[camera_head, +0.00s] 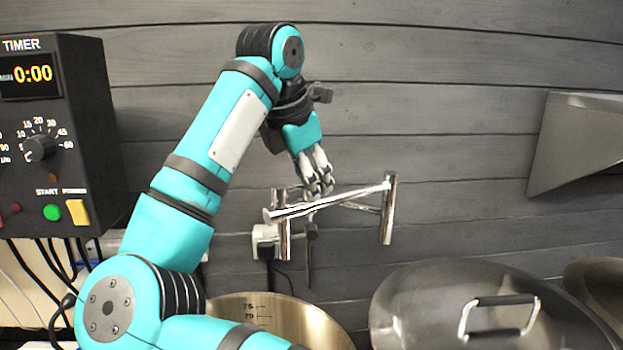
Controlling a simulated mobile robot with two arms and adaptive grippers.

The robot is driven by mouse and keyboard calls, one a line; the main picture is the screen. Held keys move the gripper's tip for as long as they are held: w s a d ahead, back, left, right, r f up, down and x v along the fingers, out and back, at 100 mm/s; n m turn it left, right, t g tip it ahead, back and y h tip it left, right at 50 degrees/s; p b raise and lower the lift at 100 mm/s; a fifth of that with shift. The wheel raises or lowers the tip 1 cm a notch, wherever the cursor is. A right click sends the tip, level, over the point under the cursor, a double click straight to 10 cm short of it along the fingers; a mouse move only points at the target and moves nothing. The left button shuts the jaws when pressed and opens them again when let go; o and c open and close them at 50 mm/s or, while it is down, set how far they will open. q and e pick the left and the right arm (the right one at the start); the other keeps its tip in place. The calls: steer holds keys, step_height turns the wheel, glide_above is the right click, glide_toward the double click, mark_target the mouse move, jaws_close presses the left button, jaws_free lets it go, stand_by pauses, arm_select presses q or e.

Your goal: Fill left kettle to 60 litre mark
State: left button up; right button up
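The left kettle (310,322) is open at the bottom centre, with a brass-coloured inner wall marked 75 and 70. Its lower marks and any water are out of the frame. A chrome swing-arm tap (340,203) on the wall is above the kettle, its outer end with a downward pipe (388,215) to the right of the kettle.
A second kettle with a domed steel lid (440,290) and handle stands at right. A black timer box (60,130) reading 0:00 hangs at left, with cables below. A steel hood-like panel (575,140) juts from the grey plank wall at right.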

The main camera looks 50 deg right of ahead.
arm_select(q)
steer(key=shift+d, duration=0.35)
arm_select(e)
jaws_close()
